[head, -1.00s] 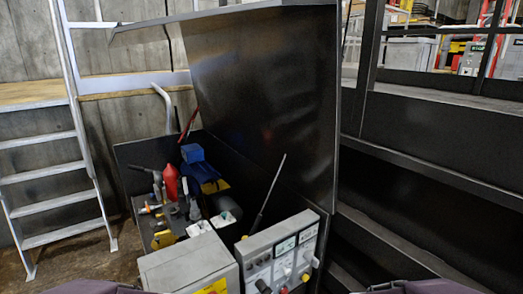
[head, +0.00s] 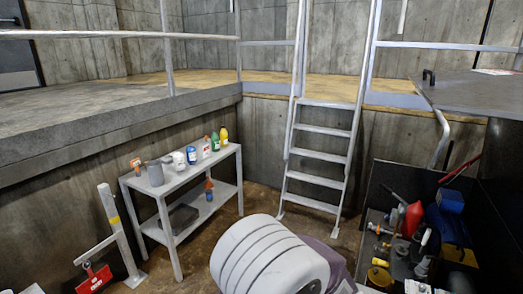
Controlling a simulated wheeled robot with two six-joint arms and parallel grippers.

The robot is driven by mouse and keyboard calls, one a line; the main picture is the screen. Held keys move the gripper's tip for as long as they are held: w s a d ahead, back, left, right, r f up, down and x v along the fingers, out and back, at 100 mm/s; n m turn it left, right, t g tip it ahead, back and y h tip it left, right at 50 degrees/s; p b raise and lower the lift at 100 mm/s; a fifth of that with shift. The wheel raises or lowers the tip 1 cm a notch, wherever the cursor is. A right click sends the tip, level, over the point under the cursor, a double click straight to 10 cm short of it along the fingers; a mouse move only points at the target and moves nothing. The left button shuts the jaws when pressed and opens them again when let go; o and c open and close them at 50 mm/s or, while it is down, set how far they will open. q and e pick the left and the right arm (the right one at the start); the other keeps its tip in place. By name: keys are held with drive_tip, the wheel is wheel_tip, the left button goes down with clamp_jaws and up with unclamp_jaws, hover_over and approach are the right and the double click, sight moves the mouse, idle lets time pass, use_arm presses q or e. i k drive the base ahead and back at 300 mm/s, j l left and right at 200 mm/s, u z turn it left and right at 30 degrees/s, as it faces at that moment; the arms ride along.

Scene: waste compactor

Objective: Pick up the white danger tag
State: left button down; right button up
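I cannot clearly make out a white danger tag. A small white item (head: 416,287) shows at the bottom edge, in the dark open box (head: 380,182) at the right. It is cut off by the frame, and I cannot tell whether it is the tag. A red item with a white patch (head: 93,278) is by a grey post at the lower left; its marking is too small to read. Neither of my grippers shows. A large pale rounded part of my arm fills the bottom middle and hides the floor behind it.
A grey two-level table (head: 190,178) with several bottles and cans stands along the left wall. A ladder (head: 325,145) leads up to a platform (head: 100,120). The box at right holds several tools, a red item (head: 413,220) and a blue item (head: 450,201). Brown floor lies between.

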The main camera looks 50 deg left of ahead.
sight(207, 154)
drive_tip(key=u, duration=2.25)
drive_tip(key=i+z, duration=0.4)
drive_tip(key=i, duration=1.55)
drive_tip(key=i+u, duration=0.2)
drive_tip(key=i, duration=0.35)
drive_tip(key=i+l+u, duration=0.2)
drive_tip(key=i, duration=0.3)
drive_tip(key=i+l+u, duration=0.15)
drive_tip(key=i, duration=0.4)
drive_tip(key=i+l+u, duration=0.65)
drive_tip(key=u, duration=0.15)
drive_tip(key=i, duration=0.05)
